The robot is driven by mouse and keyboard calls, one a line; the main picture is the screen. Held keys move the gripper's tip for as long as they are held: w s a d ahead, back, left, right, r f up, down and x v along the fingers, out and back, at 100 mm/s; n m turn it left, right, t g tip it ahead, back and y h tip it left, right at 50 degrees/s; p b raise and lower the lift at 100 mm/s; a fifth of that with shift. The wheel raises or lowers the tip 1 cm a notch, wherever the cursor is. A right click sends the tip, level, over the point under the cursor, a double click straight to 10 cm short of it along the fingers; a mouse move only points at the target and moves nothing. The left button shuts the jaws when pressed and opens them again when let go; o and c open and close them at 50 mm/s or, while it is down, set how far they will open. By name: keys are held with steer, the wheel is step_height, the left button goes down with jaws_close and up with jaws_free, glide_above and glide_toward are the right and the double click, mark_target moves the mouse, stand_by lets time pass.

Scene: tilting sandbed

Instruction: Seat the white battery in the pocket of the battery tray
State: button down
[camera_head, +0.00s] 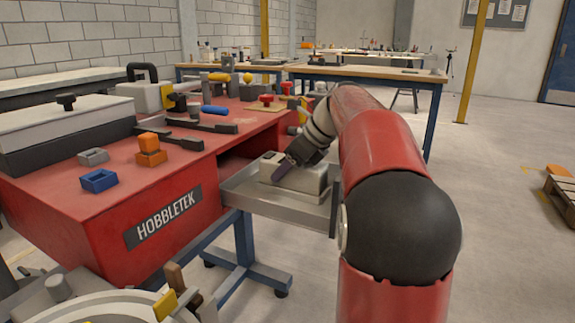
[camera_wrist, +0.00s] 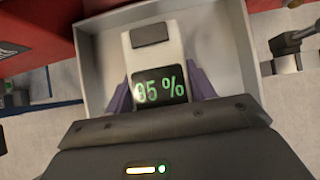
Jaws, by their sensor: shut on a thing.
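The white battery (camera_head: 311,180) is in the head view, at the grey battery tray (camera_head: 250,203) beside the red bench. My gripper (camera_head: 285,168) reaches down to it from above, one purple finger against its near side. In the wrist view the battery (camera_wrist: 173,58) stands between my two purple fingers, which are shut on it. It has a dark block at its far end and a black display reading 95 %. The tray's pale walls (camera_wrist: 93,72) surround it on the far side, left and right. The battery's underside and the pocket are hidden, so I cannot tell whether it touches the floor.
The red bench (camera_head: 170,213) carries a large grey lidded box (camera_head: 60,125), blue (camera_head: 98,181) and orange (camera_head: 150,156) blocks and several tools. A round machine (camera_head: 95,308) is at the lower left. The floor to the right is clear up to a pallet (camera_head: 562,198).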

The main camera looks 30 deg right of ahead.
mark_target(307, 164)
steer(key=shift+f, duration=0.55)
steer(key=shift+c, duration=2.2)
jaws_free()
steer(key=shift+f, duration=0.15)
steer(key=p+v, duration=0.1)
steer(key=v, duration=0.7)
